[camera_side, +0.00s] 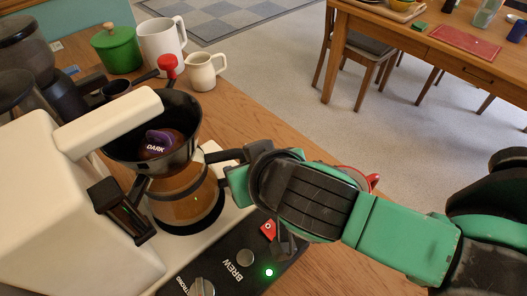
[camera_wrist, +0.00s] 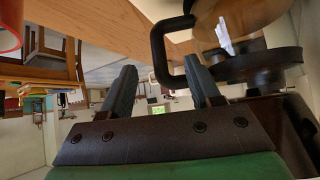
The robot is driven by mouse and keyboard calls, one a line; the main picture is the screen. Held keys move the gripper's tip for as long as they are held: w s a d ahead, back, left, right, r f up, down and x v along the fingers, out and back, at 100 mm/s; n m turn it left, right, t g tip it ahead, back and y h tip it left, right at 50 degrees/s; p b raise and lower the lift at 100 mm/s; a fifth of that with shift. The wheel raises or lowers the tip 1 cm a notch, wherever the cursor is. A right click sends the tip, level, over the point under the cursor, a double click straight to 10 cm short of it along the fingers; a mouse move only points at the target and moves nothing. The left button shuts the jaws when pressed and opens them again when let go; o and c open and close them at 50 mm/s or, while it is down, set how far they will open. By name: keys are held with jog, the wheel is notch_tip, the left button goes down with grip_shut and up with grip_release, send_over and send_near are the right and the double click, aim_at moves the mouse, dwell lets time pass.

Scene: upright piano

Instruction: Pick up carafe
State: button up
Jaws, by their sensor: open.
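The carafe (camera_side: 185,200) is a glass pot with brown liquid, standing on the white coffee maker's plate in the side view. Its black handle (camera_side: 225,155) points right, toward my gripper. My gripper (camera_side: 245,172) is open at the handle's outer end. In the wrist view, the handle (camera_wrist: 158,50) shows as a black loop just beyond the gap between my two fingers (camera_wrist: 160,66). The carafe's brown glass (camera_wrist: 250,12) is at the upper right there. I cannot tell whether the fingers touch the handle.
A black brew basket (camera_side: 130,150) with a "DARK" packet sits right above the carafe. The coffee maker's white body (camera_side: 40,210) stands left, its control panel (camera_side: 240,245) in front. A green pot (camera_side: 118,50), white pitcher (camera_side: 163,42) and small cream jug (camera_side: 204,71) stand behind.

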jog(key=shift+x, duration=2.95)
jog(key=shift+d+f, duration=0.1)
jog(key=shift+s, duration=0.1)
grip_shut()
